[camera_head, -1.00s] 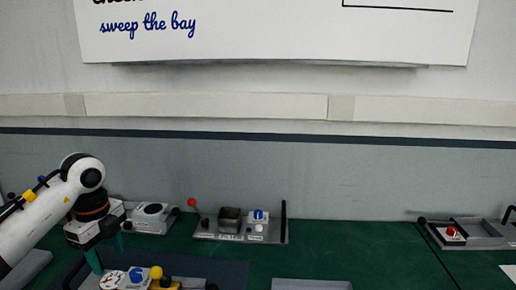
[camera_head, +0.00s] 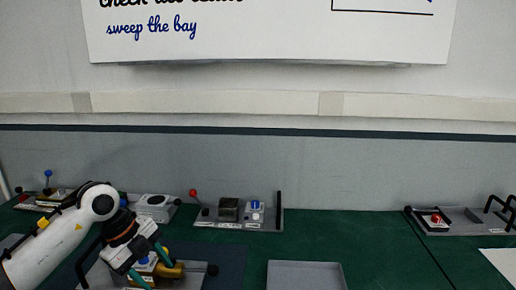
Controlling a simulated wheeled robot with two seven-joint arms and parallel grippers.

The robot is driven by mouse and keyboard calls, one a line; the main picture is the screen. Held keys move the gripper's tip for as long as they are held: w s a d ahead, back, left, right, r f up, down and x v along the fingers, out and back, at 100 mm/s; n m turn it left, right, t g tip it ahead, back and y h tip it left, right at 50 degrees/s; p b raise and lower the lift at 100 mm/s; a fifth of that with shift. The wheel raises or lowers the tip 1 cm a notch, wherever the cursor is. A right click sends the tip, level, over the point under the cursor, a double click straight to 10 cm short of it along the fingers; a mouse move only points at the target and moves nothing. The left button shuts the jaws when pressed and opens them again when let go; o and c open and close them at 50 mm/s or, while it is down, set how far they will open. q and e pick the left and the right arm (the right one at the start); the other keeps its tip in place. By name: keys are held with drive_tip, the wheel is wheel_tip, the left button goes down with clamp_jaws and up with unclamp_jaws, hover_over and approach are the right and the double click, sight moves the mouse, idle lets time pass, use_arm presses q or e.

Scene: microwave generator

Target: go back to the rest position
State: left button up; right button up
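My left gripper (camera_head: 150,272) comes in from the left on the white arm and hangs over a grey panel (camera_head: 190,283) at the lower left of the head view. Its two teal fingers are spread apart. A yellow part (camera_head: 172,270) and a blue-topped part show behind and between the fingers; I cannot tell whether the fingers touch them. My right gripper is not in view.
A device with a red ball lever (camera_head: 193,192) and a blue knob (camera_head: 255,205) stands at the back. A grey tray (camera_head: 306,270) lies at front centre. A red-button unit (camera_head: 436,219) stands at right. Green table between them is clear.

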use_arm(q)
drive_tip(key=s+d+r+t+h, duration=0.2)
drive_tip(key=d+r+t+h, duration=0.15)
drive_tip(key=d+h, duration=0.5)
drive_tip(key=s+d+r+t+h, duration=0.25)
drive_tip(key=d+r+h, duration=0.35)
drive_tip(key=d, duration=0.4)
drive_tip(key=w+a+f+n+t+y, duration=0.1)
drive_tip(key=a+f+n+t+y, duration=0.4)
drive_tip(key=n+y, duration=0.4)
drive_tip(key=w+a+f+n+t+y, duration=0.1)
drive_tip(key=a+f+n+t+y, duration=0.3)
drive_tip(key=a+n+t+y, duration=0.55)
drive_tip(key=s+a+f+n+g+y, duration=0.1)
drive_tip(key=s+a+f+n+g, duration=0.1)
drive_tip(key=s+f+n+g, duration=0.45)
drive_tip(key=s+f+m+g, duration=0.3)
drive_tip(key=s+f+g, duration=0.8)
drive_tip(key=s+f, duration=0.65)
wheel_tip(320, 180, down, 23)
drive_tip(key=s+g, duration=0.2)
drive_tip(key=s+a+f, duration=0.3)
drive_tip(key=s+f, duration=1.4)
drive_tip(key=shift+g+h, duration=0.3)
drive_tip(key=shift+g, duration=0.1)
